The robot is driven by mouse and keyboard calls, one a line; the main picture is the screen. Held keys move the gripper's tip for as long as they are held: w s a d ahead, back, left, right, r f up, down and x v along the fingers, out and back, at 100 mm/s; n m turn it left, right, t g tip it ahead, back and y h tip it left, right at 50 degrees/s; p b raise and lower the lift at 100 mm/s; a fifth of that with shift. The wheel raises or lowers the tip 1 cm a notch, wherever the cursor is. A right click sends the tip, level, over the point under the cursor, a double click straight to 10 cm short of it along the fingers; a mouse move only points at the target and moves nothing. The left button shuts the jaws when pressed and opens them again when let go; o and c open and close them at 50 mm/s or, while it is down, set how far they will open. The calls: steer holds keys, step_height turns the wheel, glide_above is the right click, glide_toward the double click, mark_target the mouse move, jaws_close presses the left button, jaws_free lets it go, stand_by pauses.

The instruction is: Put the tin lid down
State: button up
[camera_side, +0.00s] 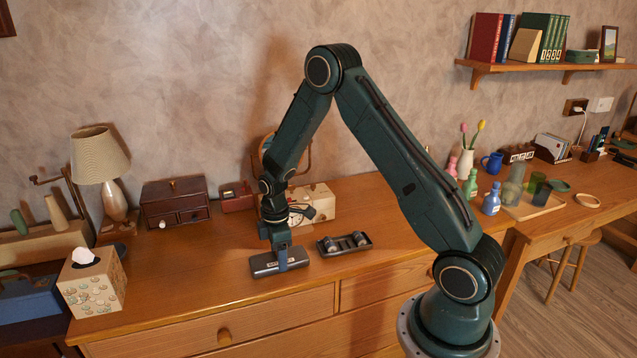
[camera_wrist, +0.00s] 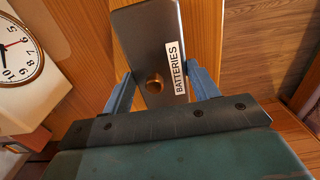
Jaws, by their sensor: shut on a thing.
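The tin lid (camera_side: 262,268) is a dark grey rectangular plate, low over the wooden cabinet top, left of the open tin. I cannot tell whether it touches the wood. The wrist view shows the lid (camera_wrist: 148,40) with a round brass knob and a white "BATTERIES" label. My gripper (camera_side: 282,260) points down and is shut on the lid; in the wrist view its blue fingers (camera_wrist: 160,80) lie along both long sides. The open tin (camera_side: 344,243) is a dark tray with batteries inside, just right of the lid.
A cream clock (camera_side: 318,203) stands behind the tin, and a small dark drawer box (camera_side: 175,203) at back left. A tissue box (camera_side: 93,282) and lamp (camera_side: 101,160) are on the left. Bare cabinet top (camera_side: 185,280) lies left of the lid.

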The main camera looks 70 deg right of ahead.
steer(key=shift+f, duration=0.15)
steer(key=o, duration=1)
steer(key=shift+c, duration=0.2)
steer(key=shift+r, duration=0.2)
step_height(320, 180, up, 12)
stand_by(0.4)
